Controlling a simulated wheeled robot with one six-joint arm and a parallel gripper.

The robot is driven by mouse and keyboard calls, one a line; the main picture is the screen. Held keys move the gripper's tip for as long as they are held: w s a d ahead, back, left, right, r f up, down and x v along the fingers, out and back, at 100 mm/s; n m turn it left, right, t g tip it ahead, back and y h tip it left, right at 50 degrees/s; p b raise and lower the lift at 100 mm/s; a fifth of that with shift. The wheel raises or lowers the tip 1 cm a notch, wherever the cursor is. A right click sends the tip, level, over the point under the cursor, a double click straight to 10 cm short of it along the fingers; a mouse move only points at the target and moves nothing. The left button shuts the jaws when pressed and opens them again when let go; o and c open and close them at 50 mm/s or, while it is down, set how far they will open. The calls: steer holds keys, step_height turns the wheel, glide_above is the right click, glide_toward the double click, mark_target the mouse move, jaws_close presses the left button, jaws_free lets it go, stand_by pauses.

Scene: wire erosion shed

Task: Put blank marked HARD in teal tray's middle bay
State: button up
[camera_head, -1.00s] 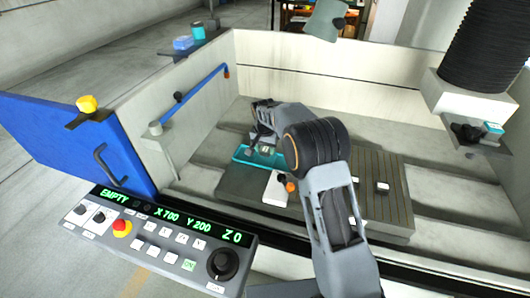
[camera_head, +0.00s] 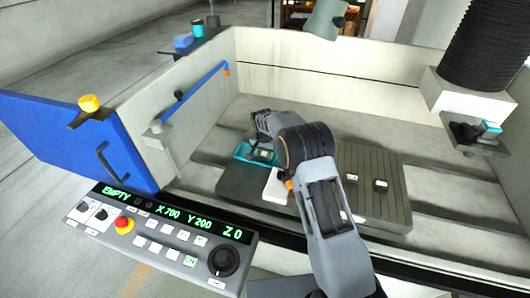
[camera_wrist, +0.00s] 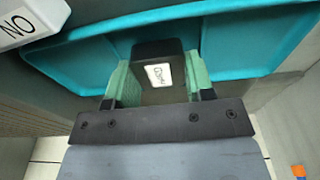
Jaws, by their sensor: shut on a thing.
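My gripper (camera_wrist: 160,76) is shut on a dark blank (camera_wrist: 150,50), with a green pad on either side. The blank has a small white label whose lettering I cannot read with certainty. The teal tray (camera_wrist: 245,48) spreads around and beyond the blank in the wrist view. In the head view the tray (camera_head: 241,151) lies at the left of the work table, with my gripper (camera_head: 264,150) over it. My arm hides part of the tray. I cannot tell whether the blank touches the tray floor, or which bay it is over.
A white block (camera_head: 276,186) stands just in front of the tray; a white piece marked NO (camera_wrist: 20,25) shows in the wrist view. Two small labelled blanks (camera_head: 352,178) (camera_head: 381,185) sit on the slatted table to the right. Pale tank walls (camera_head: 300,62) enclose the area.

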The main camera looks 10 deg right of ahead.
mark_target(263, 155)
steer(key=shift+f, duration=0.1)
steer(key=o, duration=0.9)
steer(key=shift+c, duration=0.2)
steer(key=s+d+r+n+b, duration=0.1)
steer(key=s+r, duration=0.2)
steer(key=r, duration=0.6)
steer(key=s+d+r, duration=0.1)
steer(key=s+r, duration=0.2)
steer(key=r, duration=0.6)
steer(key=s+d+r+n+t, duration=0.1)
steer(key=s+d+r, duration=0.1)
steer(key=s, duration=0.3)
steer(key=s+d+r+n, duration=0.1)
steer(key=s+d+r, duration=0.1)
steer(key=s, duration=0.4)
steer(key=s+d+f+n+t, duration=0.1)
steer(key=s+d, duration=0.1)
steer(key=s, duration=0.6)
steer(key=s+d+f+n, duration=0.1)
steer(key=s+d+f, duration=0.1)
steer(key=s, duration=0.6)
steer(key=shift+s+t+y, duration=0.3)
steer(key=shift+s+t, duration=0.1)
